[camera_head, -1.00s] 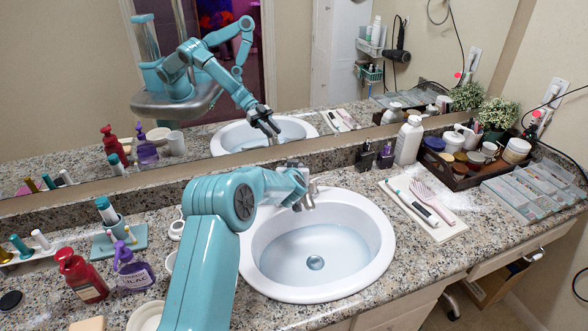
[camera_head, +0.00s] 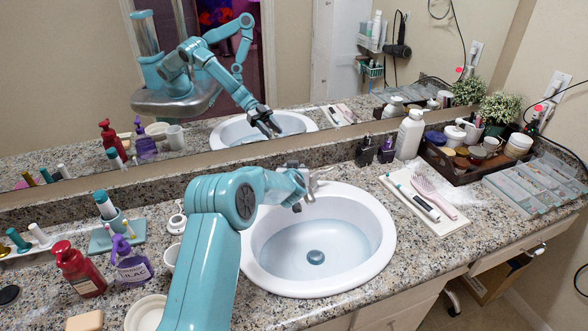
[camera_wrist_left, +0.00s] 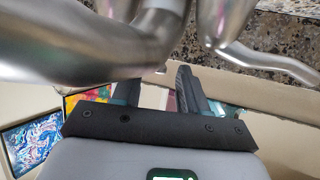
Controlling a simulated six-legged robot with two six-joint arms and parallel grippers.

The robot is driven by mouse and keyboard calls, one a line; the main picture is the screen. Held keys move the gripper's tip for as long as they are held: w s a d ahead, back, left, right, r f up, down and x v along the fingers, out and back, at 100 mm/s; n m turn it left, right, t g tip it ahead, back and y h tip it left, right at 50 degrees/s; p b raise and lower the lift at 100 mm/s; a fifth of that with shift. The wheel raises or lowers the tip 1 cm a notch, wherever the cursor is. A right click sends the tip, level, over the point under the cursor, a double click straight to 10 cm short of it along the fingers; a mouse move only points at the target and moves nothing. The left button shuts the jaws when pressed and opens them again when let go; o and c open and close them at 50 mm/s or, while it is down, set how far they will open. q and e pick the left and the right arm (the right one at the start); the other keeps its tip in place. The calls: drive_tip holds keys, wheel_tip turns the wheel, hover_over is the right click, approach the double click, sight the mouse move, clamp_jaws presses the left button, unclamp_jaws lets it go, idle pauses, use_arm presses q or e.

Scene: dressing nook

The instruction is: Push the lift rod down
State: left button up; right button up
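The white sink (camera_head: 255,273) holds water, with a round drain stopper (camera_head: 316,257) in its middle. The silver faucet (camera_head: 315,178) stands at the sink's back edge, partly behind my left arm. My left gripper (camera_head: 298,206) is at the faucet, mostly hidden by my wrist in the head view. In the left wrist view its two dark fingers (camera_wrist_left: 160,92) are apart, with bare metal faucet parts (camera_wrist_left: 150,30) close above them. I cannot make out the lift rod clearly among these parts, nor whether a finger touches it. My right gripper is not in view.
A mirror (camera_head: 350,60) runs behind the counter and reflects my arm. Red (camera_head: 78,270) and purple (camera_head: 131,265) bottles stand left of my arm. A white tray (camera_head: 440,228) with a brush lies right of the sink. A dark basket (camera_head: 463,178) of jars stands behind it.

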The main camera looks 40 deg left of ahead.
use_arm(q)
drive_tip(key=shift+s+d+r, duration=0.1)
drive_tip(key=shift+r, duration=0.05)
drive_tip(key=b+v, duration=0.1)
drive_tip(key=v, duration=1.5)
